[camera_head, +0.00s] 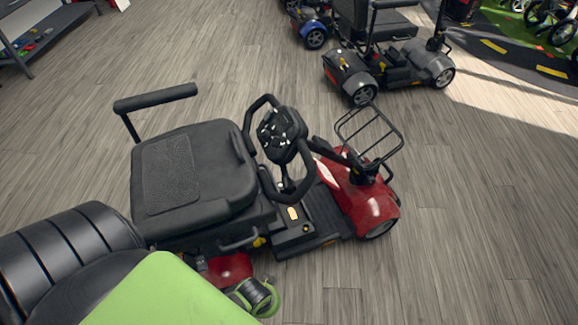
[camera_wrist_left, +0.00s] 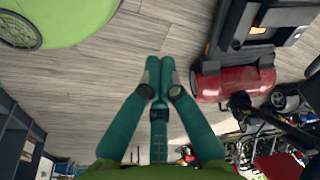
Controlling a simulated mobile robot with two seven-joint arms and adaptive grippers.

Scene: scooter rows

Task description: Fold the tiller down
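A red scooter (camera_head: 370,205) with a black seat (camera_head: 190,180) stands in the middle of the head view. Its tiller (camera_head: 280,135) is raised, with its black handle loop and control panel close to the seat's front edge. Much of the tiller's lower stem is hidden. In the left wrist view my left gripper (camera_wrist_left: 160,75) has its teal fingertips together, with nothing visible between them. It is beside a red body panel (camera_wrist_left: 235,85) of the scooter, apart from it. A dark and green part, likely this gripper, shows low in the head view. My right gripper is in neither view.
A wire basket (camera_head: 370,132) is on the scooter's front. A second scooter (camera_head: 390,65) stands at the back right. A grey shelf (camera_head: 45,35) is at the upper left. The wooden floor (camera_head: 480,230) to the right is clear.

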